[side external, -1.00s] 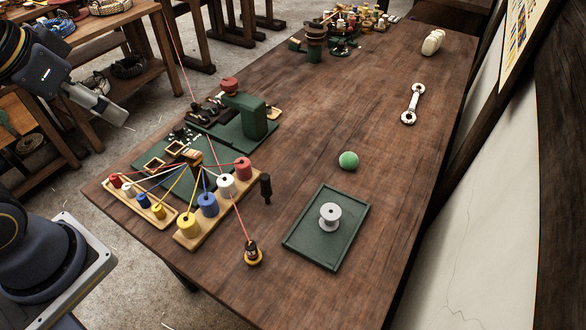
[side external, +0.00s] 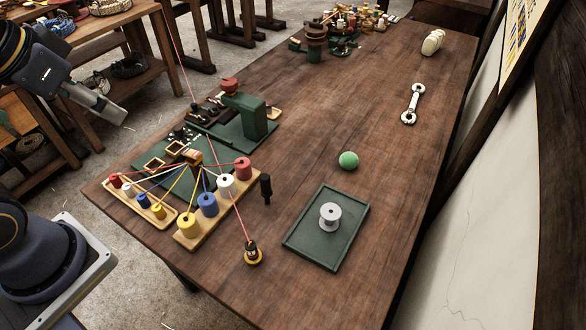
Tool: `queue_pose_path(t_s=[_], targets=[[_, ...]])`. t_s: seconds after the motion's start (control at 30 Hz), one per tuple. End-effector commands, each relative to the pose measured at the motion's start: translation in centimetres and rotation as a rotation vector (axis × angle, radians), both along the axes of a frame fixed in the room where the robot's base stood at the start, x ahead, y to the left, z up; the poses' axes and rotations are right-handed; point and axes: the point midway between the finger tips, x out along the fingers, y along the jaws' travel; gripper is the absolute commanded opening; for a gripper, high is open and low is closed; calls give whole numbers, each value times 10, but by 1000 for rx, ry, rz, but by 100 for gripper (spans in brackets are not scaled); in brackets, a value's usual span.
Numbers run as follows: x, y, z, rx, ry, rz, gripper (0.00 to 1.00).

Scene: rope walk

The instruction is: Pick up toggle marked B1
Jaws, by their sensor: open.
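My gripper (side external: 118,110) is at the upper left, seen side-on, off the table's left edge and away from everything on the table. It holds nothing that I can see. No B1 mark is legible, so I cannot tell which piece is the toggle. Small dark pieces sit in and around a dark rack (side external: 196,109) beside the green block stand (side external: 246,118). A black peg-like piece (side external: 265,188) stands alone right of the bobbin boards. A dark and yellow piece (side external: 252,252) stands near the front with a red cord running up from it.
Coloured bobbins with taut cords stand on two wooden boards (side external: 210,222). The middle of the table is clear.

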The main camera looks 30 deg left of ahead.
Motion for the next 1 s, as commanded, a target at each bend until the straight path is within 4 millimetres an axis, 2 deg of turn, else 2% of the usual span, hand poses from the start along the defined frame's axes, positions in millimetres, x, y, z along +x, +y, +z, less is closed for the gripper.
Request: queue_pose_path(t_s=[0.17,0.27,0.37,0.47,0.57,0.63,0.7,0.8,0.9,1.0], targets=[[0,0,0,28,-1,-53,54],[3,0,3,118,-14,-211,54],[14,-1,12,284,-37,-483,54],[33,-14,11,474,-11,-860,54],[56,-39,1,644,26,-1292,54],[71,-66,-14,746,47,-1626,54],[82,-100,-36,818,56,-1977,54],[83,-146,-72,847,51,-2371,54],[73,-181,-106,805,54,-2600,54],[58,-202,-131,738,80,-2699,54]])
